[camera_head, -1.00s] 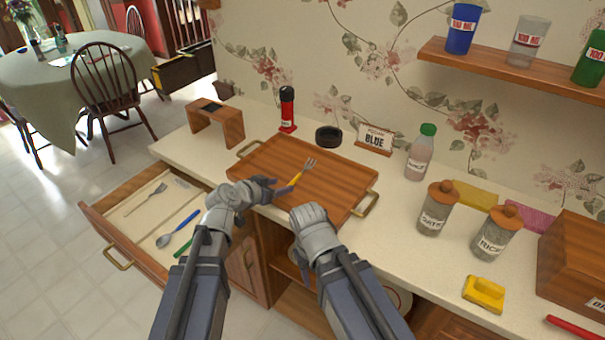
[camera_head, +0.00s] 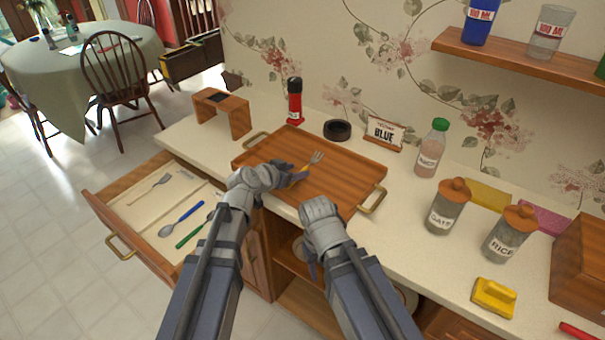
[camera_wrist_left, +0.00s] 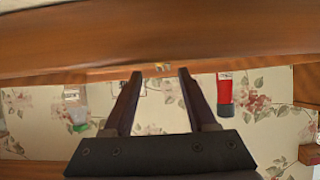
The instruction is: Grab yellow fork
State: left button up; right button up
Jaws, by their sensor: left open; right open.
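The yellow fork (camera_head: 309,167), with a yellow handle and grey tines, lies on the wooden tray (camera_head: 335,185) on the counter, its tines toward the wall. My left gripper (camera_head: 289,179) is at the handle end, over the tray's near edge, and hides part of the handle. In the left wrist view my left gripper (camera_wrist_left: 160,73) is open; a small yellow patch (camera_wrist_left: 161,67) shows between its fingertips, perhaps the fork's end. Whether the fingers touch it, I cannot tell. My right gripper (camera_head: 311,268) hangs low before the counter, away from the fork; its jaws are barely visible.
An open drawer (camera_head: 137,211) at the left holds a grey fork (camera_head: 150,188), a blue spoon (camera_head: 181,219) and a green-handled utensil (camera_head: 188,236).

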aim_at(304, 168)
pick_arm(q)
jog(key=b+x, duration=0.1)
jog(key=x, duration=0.3)
jog(key=shift+r, duration=0.1)
jog(key=shift+c, duration=0.3)
grip_shut()
